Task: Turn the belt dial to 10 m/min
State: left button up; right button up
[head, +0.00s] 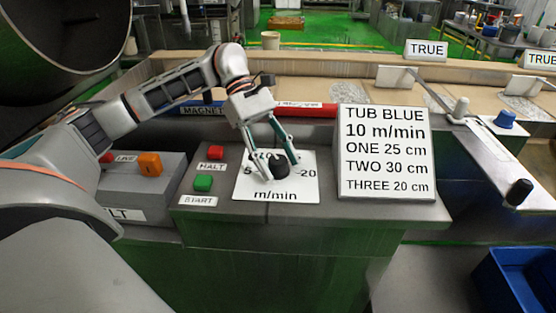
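The belt dial is a black knob (281,169) on a white plate (305,190) marked m/min, with 5 at its left and 20 at its right. My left gripper (278,170) reaches down over the plate, its fingers apart on either side of the knob. I cannot tell whether both fingers touch the knob. The gripper hides the marks at the top of the plate and the knob's pointer. The sign (386,150) beside it reads TUB BLUE, 10 m/min, ONE 25 cm, TWO 30 cm, THREE 20 cm. My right gripper is not in view.
A red HALT button (216,152) and a green START button (203,183) sit left of the dial. An orange knob (150,163) is farther left. Behind runs a tan belt (340,91). A blue knob (505,119) and blue bin (515,283) are at right.

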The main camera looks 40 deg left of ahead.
pick_arm(q)
jog(key=v, duration=1.2)
dwell(0.6)
